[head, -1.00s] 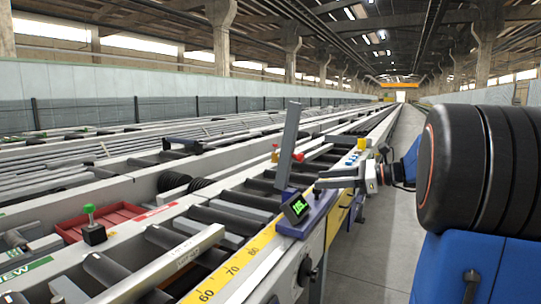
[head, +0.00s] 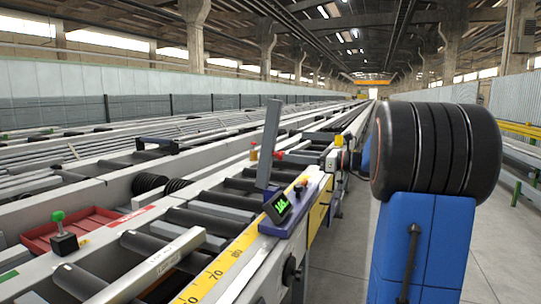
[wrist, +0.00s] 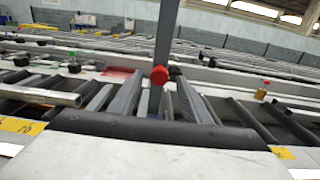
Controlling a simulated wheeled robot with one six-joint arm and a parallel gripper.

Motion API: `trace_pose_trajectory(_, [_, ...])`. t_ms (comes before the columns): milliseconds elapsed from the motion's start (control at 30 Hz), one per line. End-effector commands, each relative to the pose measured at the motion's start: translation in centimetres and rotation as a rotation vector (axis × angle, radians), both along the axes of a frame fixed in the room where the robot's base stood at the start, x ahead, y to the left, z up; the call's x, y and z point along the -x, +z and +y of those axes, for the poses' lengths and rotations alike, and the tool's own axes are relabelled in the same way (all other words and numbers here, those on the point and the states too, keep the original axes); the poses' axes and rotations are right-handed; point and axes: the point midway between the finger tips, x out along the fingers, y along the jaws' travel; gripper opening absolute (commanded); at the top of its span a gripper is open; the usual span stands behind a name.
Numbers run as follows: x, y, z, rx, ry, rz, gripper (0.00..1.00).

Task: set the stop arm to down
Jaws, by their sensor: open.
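The stop arm (head: 270,142) is a flat grey bar standing nearly upright, its top leaning slightly right. It rises beside a purple base (head: 286,227) with a green-lit display (head: 277,207). A red knob (head: 279,155) sticks out of its side. In the wrist view, the bar (wrist: 166,38) stands in the centre with the red knob (wrist: 159,75) facing me. My gripper (head: 304,157) is open and empty, right of and apart from the stop arm in the head view.
Rollers and rails run along the table, with a yellow scale (head: 222,268) on the near edge. A green-knobbed black block (head: 62,235) and a red tray (head: 85,229) are at left. The right aisle is clear.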

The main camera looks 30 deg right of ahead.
Motion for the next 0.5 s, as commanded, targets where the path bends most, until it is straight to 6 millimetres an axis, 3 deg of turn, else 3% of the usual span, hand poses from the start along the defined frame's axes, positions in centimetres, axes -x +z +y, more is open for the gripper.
trace_pose_trajectory(500, [-6.1,0.0,4.8,0.001,0.002,0.0,0.44])
